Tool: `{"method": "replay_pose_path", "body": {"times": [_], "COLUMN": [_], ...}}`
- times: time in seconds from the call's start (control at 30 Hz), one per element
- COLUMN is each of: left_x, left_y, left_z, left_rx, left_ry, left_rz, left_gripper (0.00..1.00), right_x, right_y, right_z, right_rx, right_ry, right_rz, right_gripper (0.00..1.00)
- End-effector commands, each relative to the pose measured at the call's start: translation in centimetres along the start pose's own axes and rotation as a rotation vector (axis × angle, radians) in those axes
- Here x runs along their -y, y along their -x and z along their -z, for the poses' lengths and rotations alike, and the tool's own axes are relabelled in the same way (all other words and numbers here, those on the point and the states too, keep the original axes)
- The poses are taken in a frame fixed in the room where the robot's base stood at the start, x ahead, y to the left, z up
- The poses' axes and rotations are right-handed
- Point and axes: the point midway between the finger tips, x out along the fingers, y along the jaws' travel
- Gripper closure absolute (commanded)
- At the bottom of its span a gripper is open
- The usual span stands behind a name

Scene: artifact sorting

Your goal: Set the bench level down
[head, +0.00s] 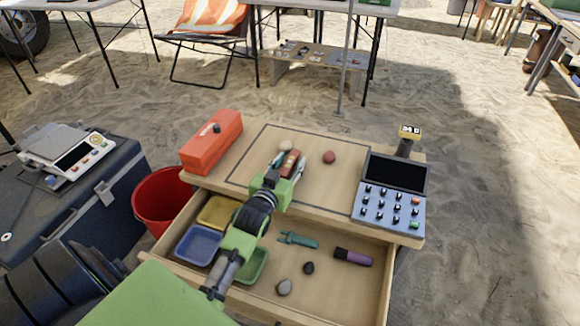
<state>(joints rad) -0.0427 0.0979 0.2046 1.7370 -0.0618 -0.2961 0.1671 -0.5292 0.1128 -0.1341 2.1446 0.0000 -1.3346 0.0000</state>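The bench level (290,160) looks like a short reddish bar with a pale part, over the wooden bench top (330,190) inside a dark outlined rectangle. My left gripper (288,168) reaches in from below with one finger on each side of the bar and appears shut on it. The fingers and wrist hide part of the bar. I cannot tell whether the bar touches the bench top. My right gripper is not in view.
A pale stone (285,146) and a dark red stone (329,157) lie close by. A red toolbox (212,148) stands left, a control panel (392,192) right. The open drawer (330,285) below holds small trays, a teal wrench (298,239), stones and a purple-ended cylinder (352,257).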

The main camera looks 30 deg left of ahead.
Motion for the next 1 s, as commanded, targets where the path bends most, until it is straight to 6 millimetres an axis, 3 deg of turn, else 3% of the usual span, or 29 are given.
{"method": "replay_pose_path", "body": {"times": [0.27,0.43,0.93,1.0], "left_x": [0.0,0.0,0.0,0.0], "left_y": [-0.5,-0.4,-0.4,-0.3], "left_z": [0.0,0.0,0.5,0.9], "left_rx": [0.001,0.001,0.001,0.001], "left_ry": [0.0,0.0,0.0,0.0], "left_rz": [0.0,0.0,0.0,0.0], "left_gripper": [0.62,1.0,1.0,1.0], "right_x": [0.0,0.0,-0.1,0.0], "right_y": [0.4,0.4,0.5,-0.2], "right_z": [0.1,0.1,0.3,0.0], "right_rx": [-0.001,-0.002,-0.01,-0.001], "right_ry": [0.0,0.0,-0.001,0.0], "right_rz": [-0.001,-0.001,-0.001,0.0], "right_gripper": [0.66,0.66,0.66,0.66]}}
